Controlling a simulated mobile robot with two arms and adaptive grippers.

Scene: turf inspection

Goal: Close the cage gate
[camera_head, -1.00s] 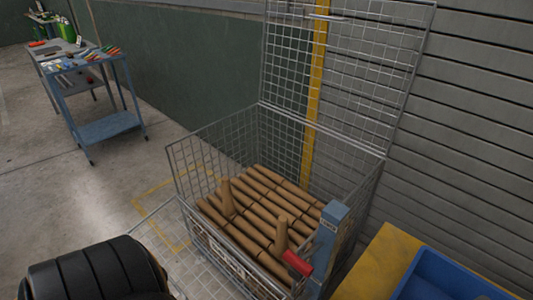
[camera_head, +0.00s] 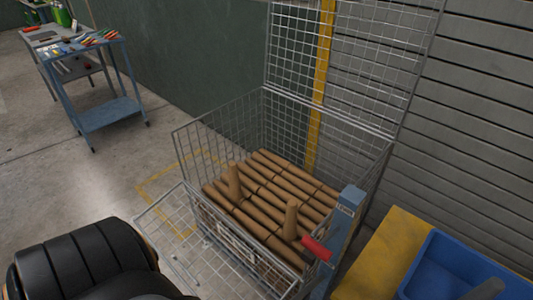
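The wire cage (camera_head: 283,115) stands in the middle, holding several brown logs (camera_head: 285,195); two short ones stand upright. A mesh panel (camera_head: 350,62) stands raised along the cage's back edge. Another mesh panel (camera_head: 180,235), which looks like the gate, juts out from the front left side and is open. A blue post (camera_head: 345,215) with a red handle (camera_head: 317,248) stands at the cage's front right corner. Neither of my grippers is in view.
A yellow-topped table (camera_head: 385,255) with a blue bin (camera_head: 425,270) is at the lower right; a grey shape shows by the bin. Black ribbed bulk fills the lower left. A blue trolley (camera_head: 108,112) with tools stands far left. The floor between is clear.

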